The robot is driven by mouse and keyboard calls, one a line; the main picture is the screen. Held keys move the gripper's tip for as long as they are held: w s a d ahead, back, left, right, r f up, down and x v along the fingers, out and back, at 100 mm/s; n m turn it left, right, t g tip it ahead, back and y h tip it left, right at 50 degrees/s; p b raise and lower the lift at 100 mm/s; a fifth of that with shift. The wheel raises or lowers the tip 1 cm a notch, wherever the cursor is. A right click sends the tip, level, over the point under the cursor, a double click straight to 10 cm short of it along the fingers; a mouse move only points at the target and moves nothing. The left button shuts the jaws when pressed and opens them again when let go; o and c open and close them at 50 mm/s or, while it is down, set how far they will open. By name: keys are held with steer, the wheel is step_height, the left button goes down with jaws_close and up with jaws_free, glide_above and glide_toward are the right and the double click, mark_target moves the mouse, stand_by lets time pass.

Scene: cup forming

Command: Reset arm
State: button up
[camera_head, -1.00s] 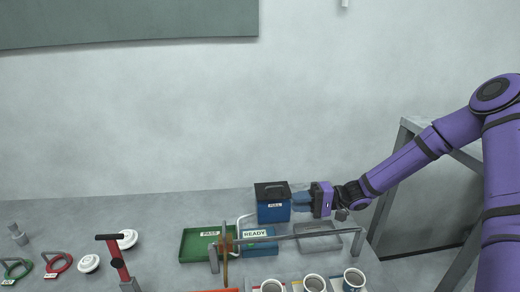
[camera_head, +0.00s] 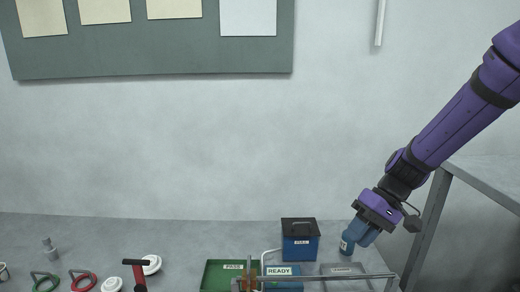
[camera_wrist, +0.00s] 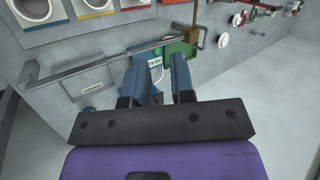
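My gripper (camera_head: 362,238) hangs above the right part of the bench, tilted downward on my purple arm. In the wrist view its two blue fingers (camera_wrist: 159,65) stand apart with a clear gap and nothing held between them. The blue box with a dark lid (camera_head: 299,247) stands further left, apart from the gripper.
A grey rail (camera_head: 345,277) crosses the bench front, near a green PASS tray (camera_head: 220,273) and a blue READY tray (camera_head: 283,282). A grey frame (camera_head: 433,222) stands at right. The air above the bench is free.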

steer(key=s+d+r+m+t+h, duration=0.1)
steer(key=s+d+r+t+h, duration=0.2)
steer(key=s+r, duration=0.5)
steer(key=s+d+r+m+t+h, duration=0.1)
steer(key=s+d+r+t+h, duration=0.2)
steer(key=s+r, duration=0.6)
steer(key=shift+s+d+r+t+h, duration=0.25)
steer(key=shift+d+r+t+h, duration=0.25)
steer(key=shift+d+t, duration=0.55)
steer(key=shift+r, duration=0.1)
